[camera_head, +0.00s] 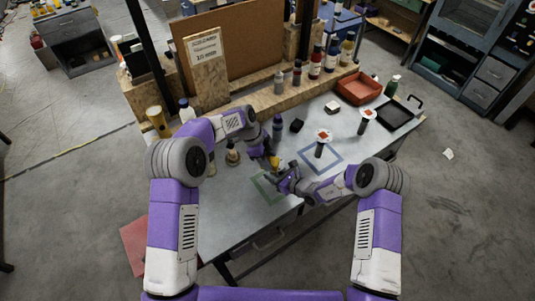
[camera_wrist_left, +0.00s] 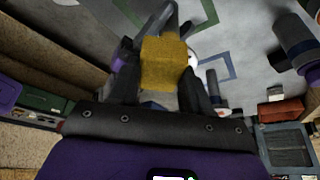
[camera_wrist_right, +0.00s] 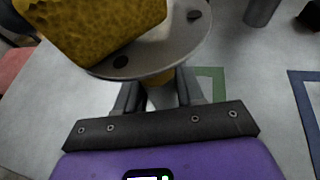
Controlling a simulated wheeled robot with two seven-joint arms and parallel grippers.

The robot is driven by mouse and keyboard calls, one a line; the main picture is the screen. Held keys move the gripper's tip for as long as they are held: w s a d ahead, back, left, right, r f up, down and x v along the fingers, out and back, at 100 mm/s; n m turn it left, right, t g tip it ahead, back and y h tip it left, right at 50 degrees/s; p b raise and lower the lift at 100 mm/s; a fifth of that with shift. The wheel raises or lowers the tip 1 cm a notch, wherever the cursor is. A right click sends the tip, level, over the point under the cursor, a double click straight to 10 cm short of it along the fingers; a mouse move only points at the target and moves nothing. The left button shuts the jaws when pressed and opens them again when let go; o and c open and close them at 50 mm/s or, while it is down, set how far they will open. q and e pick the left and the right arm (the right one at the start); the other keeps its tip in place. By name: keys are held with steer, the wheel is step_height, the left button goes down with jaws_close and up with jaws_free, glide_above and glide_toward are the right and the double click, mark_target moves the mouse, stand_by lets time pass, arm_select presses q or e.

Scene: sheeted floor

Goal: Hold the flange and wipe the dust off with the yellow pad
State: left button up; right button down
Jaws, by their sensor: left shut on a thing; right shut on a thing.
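The yellow pad (camera_wrist_left: 163,62) is a rough block between the fingers of my left gripper (camera_wrist_left: 163,85), which is shut on it. It also shows small in the head view (camera_head: 274,162). The flange (camera_wrist_right: 180,45) is a grey round disc with dark holes, held by my right gripper (camera_wrist_right: 160,92), which is shut on it. In the right wrist view the pad (camera_wrist_right: 95,22) covers the left part of the disc and looks to be against its face; contact is hard to confirm. Both grippers meet above the table, near the green square outline (camera_head: 253,181).
The grey worktable (camera_head: 235,226) has a blue square outline (camera_head: 337,164), and two red-and-white-topped dark pieces (camera_head: 320,150) (camera_head: 363,127). A red bin (camera_head: 358,90), black tray (camera_head: 396,115) and several bottles stand towards the back. The table's front left is clear.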

arm_select(q)
steer(key=w+d, duration=0.2)
steer(key=d, duration=0.1)
steer(key=shift+w+d, duration=0.15)
steer(key=s+a, duration=0.2)
steer(key=a, duration=0.1)
steer(key=shift+s+a, duration=0.2)
steer(key=shift+a, duration=0.05)
steer(key=shift+r, duration=4.05)
steer(key=shift+f, duration=0.15)
